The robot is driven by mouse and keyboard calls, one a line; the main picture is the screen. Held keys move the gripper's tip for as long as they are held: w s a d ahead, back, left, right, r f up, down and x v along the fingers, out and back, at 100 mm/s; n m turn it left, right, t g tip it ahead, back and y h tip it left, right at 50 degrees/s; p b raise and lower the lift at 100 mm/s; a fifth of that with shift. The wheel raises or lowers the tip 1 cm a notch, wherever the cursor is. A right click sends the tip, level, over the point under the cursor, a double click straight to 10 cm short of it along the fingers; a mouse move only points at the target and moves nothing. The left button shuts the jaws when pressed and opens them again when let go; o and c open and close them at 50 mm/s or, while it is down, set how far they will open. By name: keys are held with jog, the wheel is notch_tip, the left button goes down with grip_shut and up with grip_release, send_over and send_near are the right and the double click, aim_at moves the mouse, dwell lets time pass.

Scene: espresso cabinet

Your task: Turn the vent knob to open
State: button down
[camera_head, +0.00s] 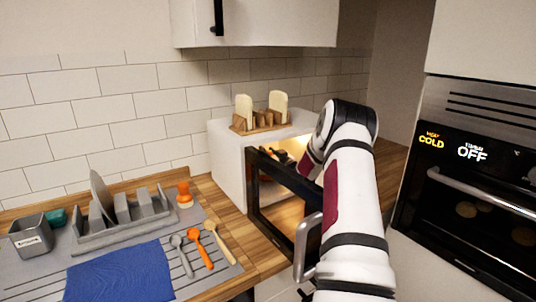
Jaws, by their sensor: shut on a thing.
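A white box-shaped cabinet (229,165) stands on the wooden counter, with its black-framed door (264,200) swung open and a warm light inside. My arm rises in front of it, and its far links bend down behind the upper arm toward the lit opening. I cannot make out a vent knob; the right part of the cabinet front is covered by my arm.
Bread slices stand in a wooden rack (262,123) on the cabinet. A grey dish rack (125,220), blue cloth (120,272) and several spoons (201,248) lie left. A built-in oven (470,180) at right reads "COLD" and "OFF". A metal handle (305,248) is beside my arm.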

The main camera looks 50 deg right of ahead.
jog(key=shift+m+g+h, duration=0.3)
jog(key=shift+m+h, duration=0.1)
jog(key=shift+h, duration=0.2)
jog(key=c, duration=1.2)
grip_release()
jog(key=v, duration=1.2)
